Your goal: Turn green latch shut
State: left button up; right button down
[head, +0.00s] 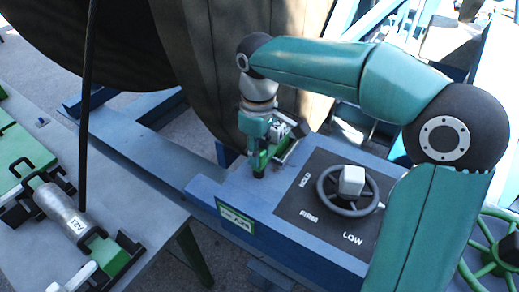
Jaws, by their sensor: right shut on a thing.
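The green latch (281,148) sits on the blue frame beside the big dark reel, at the back left corner of the dial panel. My right arm reaches over from the right and bends down to it. My right gripper (259,170) points down at the latch and is shut on it. The fingers and wrist hide much of the latch, so its exact angle is hard to tell. My left gripper is not in view.
A dark panel marked HOLD, FIRM and LOW carries a black handwheel (350,191) just right of the gripper. The large reel (150,40) stands behind. A green spoked wheel (492,250) is at lower right.

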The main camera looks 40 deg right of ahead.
jog(key=c, duration=0.9)
grip_release()
notch_tip(320, 180, up, 12)
